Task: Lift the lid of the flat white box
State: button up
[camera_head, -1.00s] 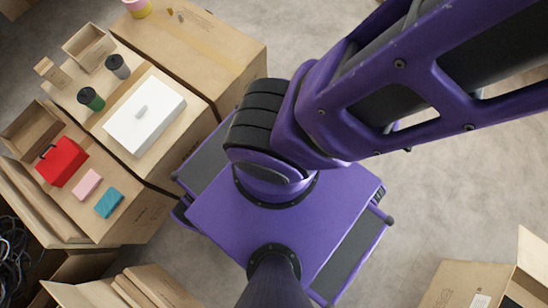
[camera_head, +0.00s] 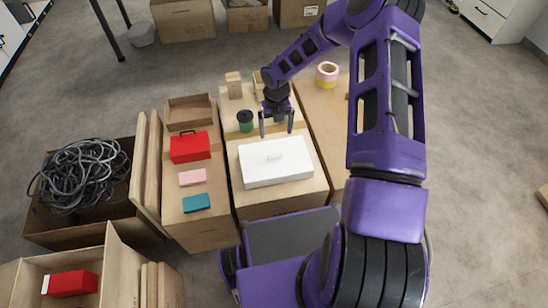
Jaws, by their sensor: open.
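The flat white box (camera_head: 276,166) lies on the middle carton, with its lid down. A small pale handle (camera_head: 275,155) sticks up from the middle of the lid. My gripper (camera_head: 276,134) hangs pointing down just beyond the box's far edge, above and behind the handle in the picture. Its two dark fingers are spread apart with nothing between them. I cannot tell its exact height above the carton.
A green-black cup (camera_head: 245,121) stands left of my gripper. A red box (camera_head: 190,147), a pink block (camera_head: 193,178) and a teal block (camera_head: 196,203) sit on the left carton (camera_head: 209,234). Tape rolls (camera_head: 327,74) lie on the right carton. A cable-filled carton (camera_head: 52,231) stands far left.

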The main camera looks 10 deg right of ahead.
aim_at(275, 154)
jog(key=f, duration=0.4)
jog(key=f+b, duration=0.1)
jog(key=f, duration=0.3)
jog(key=f+b, duration=0.1)
jog(key=f, duration=0.3)
jog(key=shift+w+a+f, duration=0.1)
jog(key=shift+w+f, duration=0.15)
jog(key=shift+f, duration=0.15)
jog(key=c, duration=1.5)
jog(key=shift+r, duration=0.15)
notch_tip(275, 154, up, 10)
jog(key=shift+f+p, duration=0.1)
jog(key=shift+p, duration=0.8)
